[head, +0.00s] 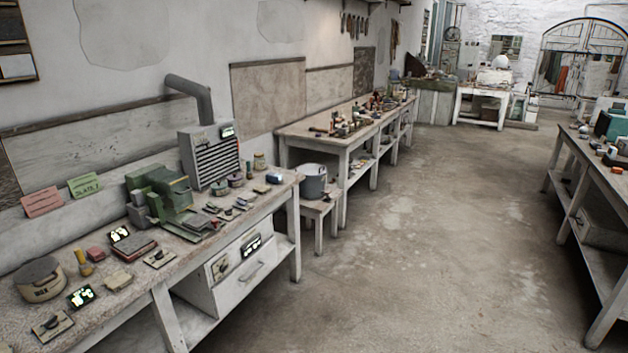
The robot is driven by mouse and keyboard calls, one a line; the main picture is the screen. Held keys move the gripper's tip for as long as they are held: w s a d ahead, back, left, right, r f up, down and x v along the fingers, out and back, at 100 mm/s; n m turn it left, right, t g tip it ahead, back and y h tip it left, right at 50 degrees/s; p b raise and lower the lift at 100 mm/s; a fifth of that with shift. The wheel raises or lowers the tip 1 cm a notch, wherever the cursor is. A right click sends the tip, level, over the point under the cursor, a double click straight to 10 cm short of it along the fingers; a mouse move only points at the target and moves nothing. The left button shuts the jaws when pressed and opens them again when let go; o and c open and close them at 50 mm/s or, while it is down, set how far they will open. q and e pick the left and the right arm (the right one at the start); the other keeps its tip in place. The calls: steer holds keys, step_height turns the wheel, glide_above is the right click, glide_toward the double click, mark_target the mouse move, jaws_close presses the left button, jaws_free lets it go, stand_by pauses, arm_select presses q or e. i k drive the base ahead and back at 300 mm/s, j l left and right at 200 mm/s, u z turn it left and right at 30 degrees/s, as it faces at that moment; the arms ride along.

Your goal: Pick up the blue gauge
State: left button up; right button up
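A small blue item with a pale top (274,178) lies near the right end of the long workbench (150,290) on the left. It may be the blue gauge, but it is too small to tell. Several small dark-faced devices with bright markings, such as one at the front (81,296) and one farther back (119,234), lie on the same bench; none looks clearly blue. Neither of my grippers is in view.
A green machine (160,195) and a grey louvred unit with a pipe (209,158) stand on the bench. A grey pot (313,181) sits on a stool (320,208) beyond its end. Another bench (590,180) stands at right. The concrete floor (440,230) between is clear.

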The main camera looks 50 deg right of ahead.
mark_target(273, 178)
steer(key=z, duration=1.4)
